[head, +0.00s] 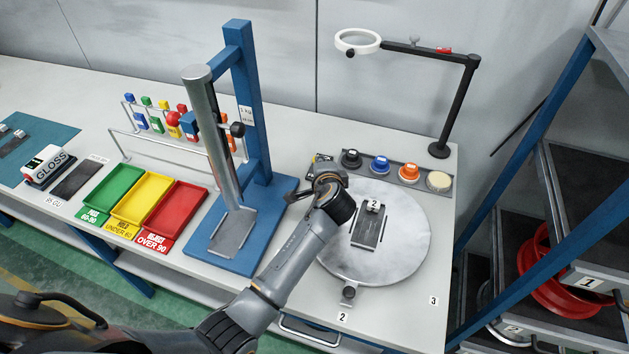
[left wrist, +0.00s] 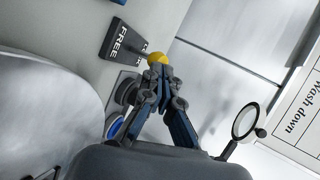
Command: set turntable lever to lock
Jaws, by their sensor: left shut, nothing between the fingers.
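The lever's yellow knob (left wrist: 157,58) shows in the left wrist view, just beyond my left fingertips (left wrist: 164,74). The lever's dark plate (left wrist: 118,40) reads FREE at its left end; the label at the other end is mostly hidden by the knob. I cannot tell whether the fingertips touch the knob. In the head view my left gripper (head: 316,188) is at the back left edge of the round turntable (head: 405,255), beside the small lever plate (head: 322,161), which it partly covers. The left gripper is shut and empty. My right gripper is not in view.
A dark plate marked 2 (head: 368,230) lies on the turntable. A row of coloured knobs (head: 380,165) stands behind it, with a ring lamp (head: 358,41) above. The blue press stand (head: 250,110) and coloured trays (head: 145,203) are to the left.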

